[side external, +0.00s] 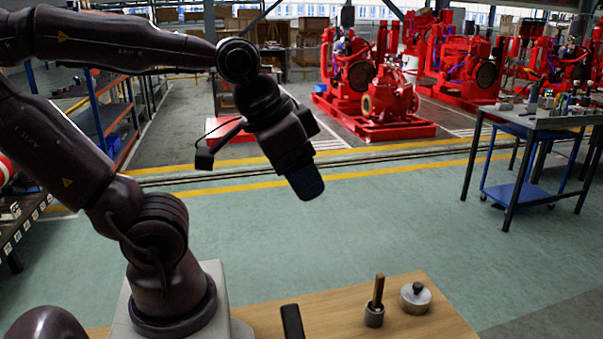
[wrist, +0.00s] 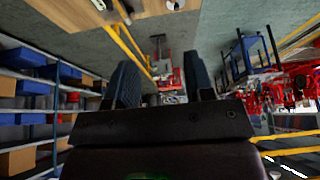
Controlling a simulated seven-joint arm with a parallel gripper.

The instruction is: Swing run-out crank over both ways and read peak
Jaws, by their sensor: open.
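My gripper (side external: 306,182) hangs in mid-air, pointing down and to the right, well above and behind the wooden bench. In the wrist view, my gripper's two dark ribbed fingers (wrist: 160,75) stand apart with nothing between them. I cannot pick out a run-out crank or a dial for certain. On the bench stand a grey cylinder with an upright brown handle (side external: 375,305) and a round silver pot with a black knob (side external: 415,297). An upright black piece (side external: 292,321) stands at the bench's left part. Several red pumpsets (side external: 388,95) are on the floor far behind.
The wooden bench top (side external: 340,312) is mostly bare. A grey worktable with tools (side external: 545,118) stands at the right over a blue cart (side external: 520,190). Blue shelving (side external: 105,115) is at the left. The green floor (side external: 400,215) between is clear.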

